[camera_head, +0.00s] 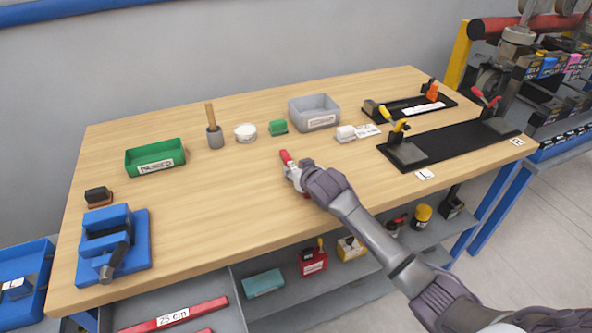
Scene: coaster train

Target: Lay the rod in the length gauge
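A short red rod with a white middle (286,157) is at my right gripper (294,172), above or on the middle of the table; I cannot tell if it touches the wood. The gripper appears shut around its middle, and the hand hides part of it. A small black fixture with a white strip (423,108) stands at the back right and looks like the length gauge. In front of it lies a longer black board with clamps (452,142), between cards marked L and R. My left gripper is out of view.
A green labelled bin (155,158), a grey bin (314,112), a mallet-like tool (213,130) and small blocks line the back. A blue vise (113,245) stands front left. A red 25 cm rod (205,306) lies on the lower shelf. The table's middle left is clear.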

